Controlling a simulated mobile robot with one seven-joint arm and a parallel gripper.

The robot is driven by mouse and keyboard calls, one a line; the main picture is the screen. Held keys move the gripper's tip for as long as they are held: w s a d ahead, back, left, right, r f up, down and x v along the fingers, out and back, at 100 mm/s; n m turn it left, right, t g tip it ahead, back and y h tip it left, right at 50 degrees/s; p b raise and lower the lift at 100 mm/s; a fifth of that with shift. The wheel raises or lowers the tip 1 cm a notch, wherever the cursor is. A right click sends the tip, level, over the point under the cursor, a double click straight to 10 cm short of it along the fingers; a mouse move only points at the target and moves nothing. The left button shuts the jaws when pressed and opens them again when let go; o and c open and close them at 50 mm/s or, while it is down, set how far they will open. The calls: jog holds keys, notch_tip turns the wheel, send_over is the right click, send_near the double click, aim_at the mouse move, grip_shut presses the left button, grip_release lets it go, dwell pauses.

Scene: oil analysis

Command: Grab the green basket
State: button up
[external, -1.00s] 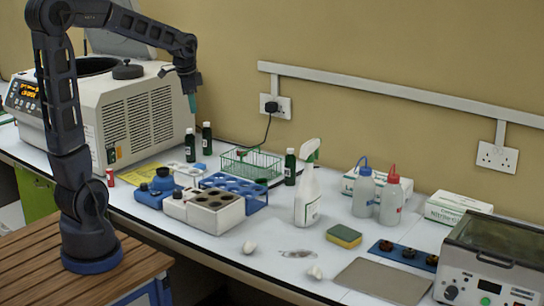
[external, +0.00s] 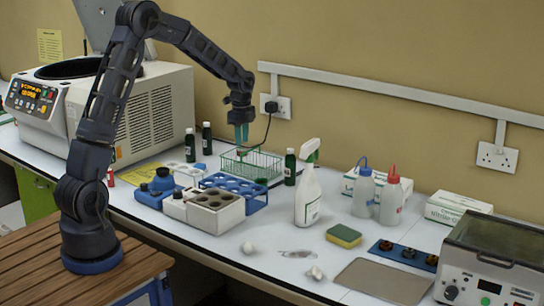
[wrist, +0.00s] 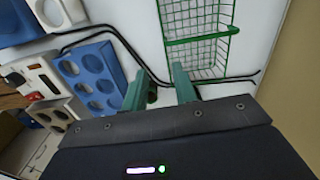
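The green wire basket (external: 251,166) stands on the white bench near the wall, left of the spray bottle. In the wrist view the basket (wrist: 197,40) fills the top middle, with a thick green rim bar crossing it. My gripper (external: 242,143) points down above the basket's back left part in the external view. In the wrist view my gripper's two green fingers (wrist: 160,88) are spread apart with nothing between them. The fingertips look short of the basket's near edge, apart from it.
A blue rack (external: 240,190) and a white block with wells (external: 215,211) stand in front of the basket. Dark bottles (external: 290,167) flank it. A black cable (external: 266,133) hangs from the wall socket beside my gripper. A spray bottle (external: 308,195) stands to the right.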

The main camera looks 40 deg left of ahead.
aim_at(245, 166)
jog(key=f, duration=0.8)
jog(key=w+f, duration=0.1)
jog(key=f, duration=0.3)
jog(key=shift+d, duration=0.1)
grip_shut()
